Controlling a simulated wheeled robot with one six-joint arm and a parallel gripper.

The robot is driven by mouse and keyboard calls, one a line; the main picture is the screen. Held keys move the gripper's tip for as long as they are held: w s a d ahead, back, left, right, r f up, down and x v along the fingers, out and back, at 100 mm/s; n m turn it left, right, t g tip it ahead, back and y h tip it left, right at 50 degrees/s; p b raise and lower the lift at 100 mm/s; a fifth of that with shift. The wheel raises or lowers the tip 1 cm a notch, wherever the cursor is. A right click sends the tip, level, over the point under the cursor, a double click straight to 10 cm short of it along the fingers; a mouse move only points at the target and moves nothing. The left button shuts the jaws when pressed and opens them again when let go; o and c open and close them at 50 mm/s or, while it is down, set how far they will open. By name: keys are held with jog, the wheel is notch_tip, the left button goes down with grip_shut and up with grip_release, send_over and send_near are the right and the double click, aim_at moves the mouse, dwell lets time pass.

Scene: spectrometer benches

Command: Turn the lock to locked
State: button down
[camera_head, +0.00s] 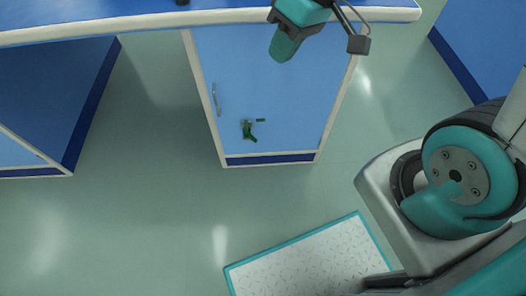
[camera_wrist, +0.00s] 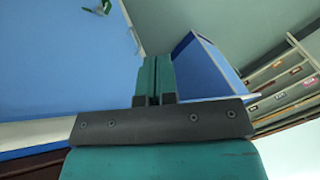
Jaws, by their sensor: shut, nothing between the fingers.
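The lock (camera_head: 248,130) is a small green turning piece on a light blue cabinet door (camera_head: 275,75), low and left of the door's middle in the head view. Its green arm slants downward, and a short green bar (camera_head: 261,120) lies at its upper right. The lock also shows at the top edge of the wrist view (camera_wrist: 101,7), partly cut off. My gripper (camera_head: 282,50) is teal and shut, with nothing in it. It is near the bench edge, up and to the right of the lock in the picture, and apart from it. In the wrist view its fingers (camera_wrist: 154,68) are together.
A metal handle (camera_head: 216,99) is on the door above and left of the lock. The bench top (camera_head: 130,22) overhangs the door. A teal-edged speckled mat (camera_head: 310,262) lies on the floor. Drawers (camera_wrist: 285,85) stand at the right in the wrist view.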

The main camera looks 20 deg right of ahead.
jog(key=w+d+f+m+b, duration=0.1)
jog(key=w+d+f+b, duration=0.2)
jog(key=f+b, duration=0.75)
jog(key=w+d+f+b, duration=0.25)
jog(key=f+b, duration=0.25)
jog(key=f, duration=1)
jog(key=t+y+b, duration=0.1)
jog(key=y+b, duration=0.1)
jog(key=b, duration=0.2)
send_near(250, 135)
jog(key=shift+s+d, duration=1.1)
jog(key=shift+d, duration=0.95)
jog(key=shift+r+n, duration=0.3)
jog(key=shift+n, duration=0.1)
jog(key=shift+f, duration=0.1)
jog(key=b+x, duration=0.5)
jog(key=x, duration=0.4)
jog(key=shift+w+a+f, duration=0.15)
jog(key=shift+a+f, duration=0.1)
jog(key=shift+a, duration=0.1)
jog(key=shift+a, duration=0.1)
